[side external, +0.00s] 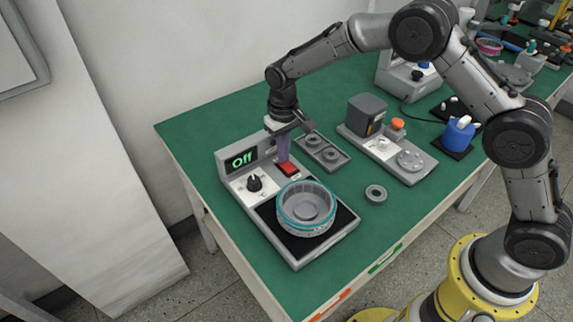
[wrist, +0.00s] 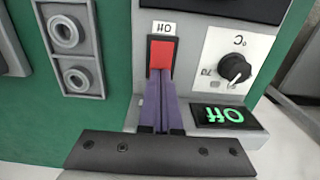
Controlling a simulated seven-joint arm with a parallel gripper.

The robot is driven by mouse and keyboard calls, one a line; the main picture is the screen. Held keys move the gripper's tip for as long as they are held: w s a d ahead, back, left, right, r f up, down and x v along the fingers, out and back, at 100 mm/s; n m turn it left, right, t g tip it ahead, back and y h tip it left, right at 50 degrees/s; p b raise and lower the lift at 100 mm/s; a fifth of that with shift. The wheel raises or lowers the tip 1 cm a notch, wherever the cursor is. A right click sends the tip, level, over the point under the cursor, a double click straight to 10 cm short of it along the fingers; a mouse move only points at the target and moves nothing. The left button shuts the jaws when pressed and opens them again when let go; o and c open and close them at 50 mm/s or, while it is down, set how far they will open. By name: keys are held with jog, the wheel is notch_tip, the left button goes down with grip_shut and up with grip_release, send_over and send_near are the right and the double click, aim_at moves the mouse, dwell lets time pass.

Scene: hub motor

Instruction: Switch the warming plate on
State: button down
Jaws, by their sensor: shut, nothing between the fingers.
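The warming plate (side external: 344,222) is a light grey unit with a black heating surface on the green table. Its display (side external: 241,160) reads "Off" in green, and the display also shows in the wrist view (wrist: 225,115). The red rocker switch (wrist: 161,55) sits beside the black knob (wrist: 234,68). My gripper (wrist: 162,82) is shut and empty, with its purple fingertips at the lower edge of the red switch in the wrist view. In the side view my gripper (side external: 284,160) points down just above the switch (side external: 288,169). I cannot tell whether the tips touch it.
A grey ring-shaped housing with a teal band (side external: 306,208) stands on the heating surface. A grey tray with two round recesses (side external: 322,151) lies beside the plate. A loose grey ring (side external: 376,193), a fixture with an orange button (side external: 398,124) and a blue container (side external: 458,134) stand to the right.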

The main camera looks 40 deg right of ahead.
jog(key=shift+f, duration=0.25)
jog(key=shift+r, duration=3.55)
jog(key=shift+d, duration=0.1)
